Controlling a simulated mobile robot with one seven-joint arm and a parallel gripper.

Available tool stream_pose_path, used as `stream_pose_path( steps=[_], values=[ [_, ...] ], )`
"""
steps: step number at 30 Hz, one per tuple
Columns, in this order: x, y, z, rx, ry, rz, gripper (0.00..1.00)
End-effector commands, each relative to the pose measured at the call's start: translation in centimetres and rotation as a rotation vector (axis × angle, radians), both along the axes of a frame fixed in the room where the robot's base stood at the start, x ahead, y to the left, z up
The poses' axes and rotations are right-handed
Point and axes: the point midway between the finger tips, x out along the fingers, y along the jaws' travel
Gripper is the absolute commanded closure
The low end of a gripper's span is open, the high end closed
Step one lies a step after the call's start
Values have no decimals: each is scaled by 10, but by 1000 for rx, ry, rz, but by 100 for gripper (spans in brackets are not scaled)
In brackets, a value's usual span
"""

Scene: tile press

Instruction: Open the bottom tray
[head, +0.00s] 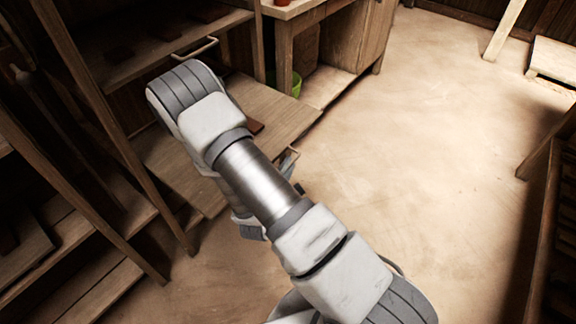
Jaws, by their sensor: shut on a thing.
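The bottom tray (285,107) is a flat wooden board that sticks out from the shelf rack in the head view. A reddish-brown tile (255,127) on it shows partly past my arm. The tray's handle (290,157) is at its front edge, just right of my arm. My gripper (297,187) is mostly hidden behind my own arm; only a small dark part shows by the handle. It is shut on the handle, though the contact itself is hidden. A higher tray with a pale handle (195,48) is above and behind.
Wooden rack posts (95,90) and lower shelves (85,275) stand on the left. A wooden cabinet (345,45) with a green pot (296,84) is behind the tray. The pale floor (430,150) at centre right is clear. Wooden furniture (545,220) edges the right side.

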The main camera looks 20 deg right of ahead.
Motion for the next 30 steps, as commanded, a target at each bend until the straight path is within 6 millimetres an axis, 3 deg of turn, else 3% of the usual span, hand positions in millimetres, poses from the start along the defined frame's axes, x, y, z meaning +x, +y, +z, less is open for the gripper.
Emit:
stream_pose_path(
  steps=[2,3,8,20,30],
  values=[
    [-1,1,-1,2,2,2,100],
    [0,1,-1,2,2,2,85],
    [0,1,-1,1,1,1,57],
    [-6,5,2,1,1,1,57],
    [-63,46,19,1,4,6,57]
  ],
)
